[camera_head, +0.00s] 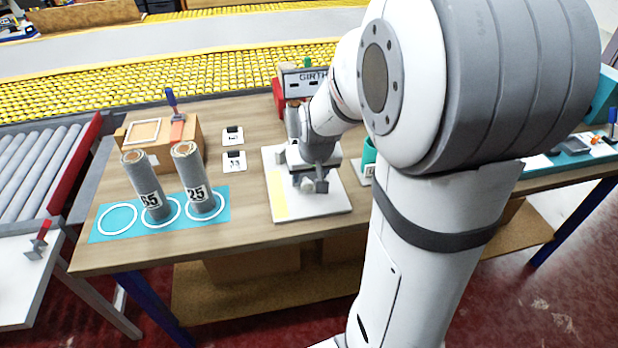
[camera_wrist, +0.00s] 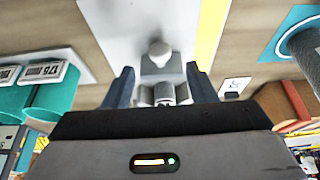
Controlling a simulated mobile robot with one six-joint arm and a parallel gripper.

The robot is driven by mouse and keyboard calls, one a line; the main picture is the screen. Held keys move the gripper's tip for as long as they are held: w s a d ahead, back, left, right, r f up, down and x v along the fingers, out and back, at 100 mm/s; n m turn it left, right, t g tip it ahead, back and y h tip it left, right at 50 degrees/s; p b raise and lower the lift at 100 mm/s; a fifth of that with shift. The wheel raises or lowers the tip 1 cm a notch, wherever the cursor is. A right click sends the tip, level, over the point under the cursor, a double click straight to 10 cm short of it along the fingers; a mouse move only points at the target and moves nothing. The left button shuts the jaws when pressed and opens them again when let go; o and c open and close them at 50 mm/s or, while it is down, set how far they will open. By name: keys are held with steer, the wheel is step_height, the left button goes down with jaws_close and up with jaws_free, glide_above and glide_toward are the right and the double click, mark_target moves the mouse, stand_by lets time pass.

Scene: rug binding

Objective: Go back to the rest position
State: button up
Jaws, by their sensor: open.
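My gripper (camera_head: 312,186) hangs over the white board (camera_head: 330,205) with a yellow strip, near the middle of the wooden table. In the wrist view its two dark fingers (camera_wrist: 160,90) stand apart. A small grey-white fixture (camera_wrist: 160,62) shows between them over the board; I cannot tell whether it touches the fingers. No rug roll shows between the fingers. My arm reaches in from the right and hides part of the table.
Grey rolls marked 65 (camera_head: 148,188) and 25 (camera_head: 193,180) stand on a blue mat (camera_head: 96,236) with white rings; its left ring is empty. A cardboard box (camera_head: 190,147), small cards (camera_head: 234,162) and a GIRTH sign (camera_head: 305,80) stand behind. Teal holders (camera_wrist: 45,97) are near.

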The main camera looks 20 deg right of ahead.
steer(key=shift+s+r, duration=0.15)
steer(key=shift+r, duration=0.25)
steer(key=s+a+r+n+g+p, duration=0.1)
steer(key=s+a+r+p, duration=0.1)
steer(key=s, duration=0.6)
steer(key=s+a+r+p, duration=0.2)
steer(key=s+a+r, duration=0.3)
steer(key=s+r, duration=0.2)
steer(key=shift+s+r+n+g+y, duration=0.3)
steer(key=shift+s+n+g, duration=0.1)
steer(key=shift+s, duration=0.7)
